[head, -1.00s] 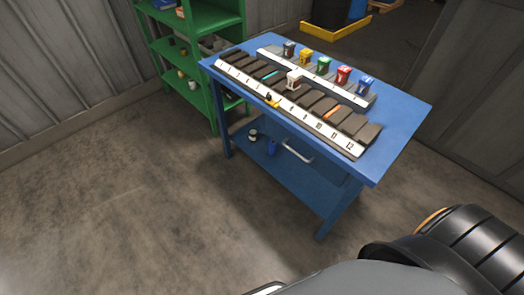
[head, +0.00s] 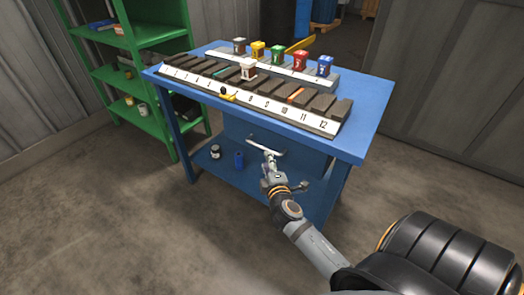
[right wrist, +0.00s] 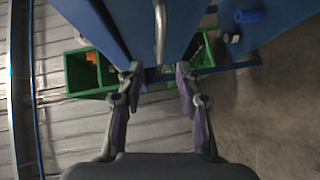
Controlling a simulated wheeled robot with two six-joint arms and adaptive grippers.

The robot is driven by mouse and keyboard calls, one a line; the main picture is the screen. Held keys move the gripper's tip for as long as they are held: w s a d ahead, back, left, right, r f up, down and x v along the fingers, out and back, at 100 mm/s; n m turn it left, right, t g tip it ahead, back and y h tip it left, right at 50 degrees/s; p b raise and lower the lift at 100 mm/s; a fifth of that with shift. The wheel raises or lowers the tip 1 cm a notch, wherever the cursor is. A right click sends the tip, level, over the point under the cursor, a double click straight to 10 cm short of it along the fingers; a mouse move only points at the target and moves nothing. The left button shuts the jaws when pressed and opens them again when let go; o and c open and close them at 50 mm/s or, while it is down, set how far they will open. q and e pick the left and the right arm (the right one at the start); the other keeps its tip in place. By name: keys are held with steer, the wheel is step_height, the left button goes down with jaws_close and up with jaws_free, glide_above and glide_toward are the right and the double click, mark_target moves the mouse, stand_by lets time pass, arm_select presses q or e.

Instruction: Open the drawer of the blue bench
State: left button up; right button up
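The blue bench (head: 358,125) stands in the middle of the head view. A pale bar handle (head: 254,145) runs across the drawer front below its top; it also shows in the right wrist view (right wrist: 160,30). How far the drawer is pulled out I cannot tell. My right gripper (head: 267,160) is at the right part of the handle. In the right wrist view, its fingers (right wrist: 158,72) are apart, with the handle lined up between them, just beyond the tips; contact is unclear. My left gripper is not in view.
A numbered rack (head: 262,101) and several small coloured bins (head: 277,55) stand on the bench top. A blue can (head: 238,160) and a dark jar (head: 215,152) sit on the lower shelf. A green shelf unit (head: 149,88) stands at left. The floor in front is clear.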

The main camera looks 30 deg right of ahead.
mark_target(262, 147)
steer(key=x, duration=0.9)
steer(key=shift+w+f, duration=0.15)
steer(key=shift+w, duration=0.15)
jaws_close()
